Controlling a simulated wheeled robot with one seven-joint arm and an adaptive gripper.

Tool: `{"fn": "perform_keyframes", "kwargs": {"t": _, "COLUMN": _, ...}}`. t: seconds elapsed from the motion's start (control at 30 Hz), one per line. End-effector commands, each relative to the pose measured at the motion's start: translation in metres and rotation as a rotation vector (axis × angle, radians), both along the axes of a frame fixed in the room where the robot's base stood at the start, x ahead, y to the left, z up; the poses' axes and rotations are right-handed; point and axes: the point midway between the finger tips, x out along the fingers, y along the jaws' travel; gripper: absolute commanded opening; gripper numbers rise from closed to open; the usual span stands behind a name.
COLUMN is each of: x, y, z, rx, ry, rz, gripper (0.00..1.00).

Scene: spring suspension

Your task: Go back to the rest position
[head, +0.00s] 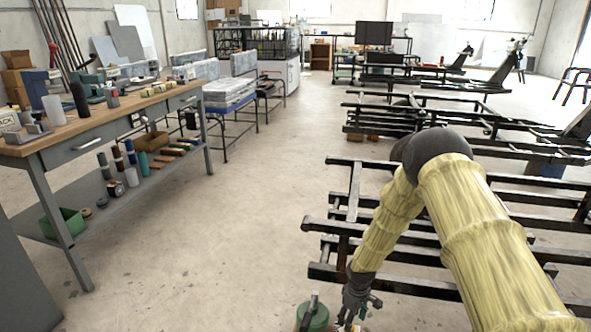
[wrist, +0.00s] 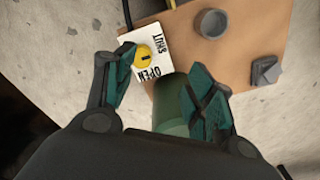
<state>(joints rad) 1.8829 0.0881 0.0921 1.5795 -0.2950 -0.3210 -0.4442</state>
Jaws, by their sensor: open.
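My gripper (head: 357,306) hangs low at the bottom of the head view, at the end of my yellow-sleeved arm. In the wrist view my gripper (wrist: 164,66) has its two teal fingers spread apart, with nothing held between them. A white plate (wrist: 160,38) marked OPEN and SHUT, with a yellow knob (wrist: 143,53), lies past the left fingertip. A green cylinder (wrist: 170,105) stands between and below the fingers, partly hidden by the right finger. It seems to be the green object (head: 316,318) beside my gripper in the head view.
A brown board (wrist: 245,30) carries a grey cup (wrist: 212,24) and a grey faceted block (wrist: 266,70). Black metal frames (head: 350,215) stand around my arm on the right. A workbench (head: 100,122) stands at the left. The floor (head: 215,235) between them is clear.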

Motion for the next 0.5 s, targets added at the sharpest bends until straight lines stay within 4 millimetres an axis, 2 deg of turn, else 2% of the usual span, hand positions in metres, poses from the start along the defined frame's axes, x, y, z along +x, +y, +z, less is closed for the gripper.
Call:
{"fn": "perform_keyframes", "kwargs": {"t": 0.03, "x": -0.024, "y": 0.003, "z": -0.013, "rx": 0.01, "ry": 0.012, "rz": -0.025, "gripper": 0.55}}
{"fn": "perform_keyframes", "kwargs": {"t": 0.1, "x": -0.058, "y": 0.008, "z": -0.028, "rx": 0.025, "ry": 0.018, "rz": -0.073, "gripper": 0.55}}
{"fn": "perform_keyframes", "kwargs": {"t": 0.23, "x": -0.128, "y": 0.014, "z": -0.051, "rx": 0.05, "ry": 0.025, "rz": -0.177, "gripper": 0.55}}
{"fn": "perform_keyframes", "kwargs": {"t": 0.37, "x": -0.202, "y": 0.016, "z": -0.064, "rx": 0.061, "ry": 0.032, "rz": -0.292, "gripper": 0.55}}
{"fn": "perform_keyframes", "kwargs": {"t": 0.5, "x": -0.281, "y": 0.013, "z": -0.065, "rx": 0.056, "ry": 0.036, "rz": -0.419, "gripper": 0.55}}
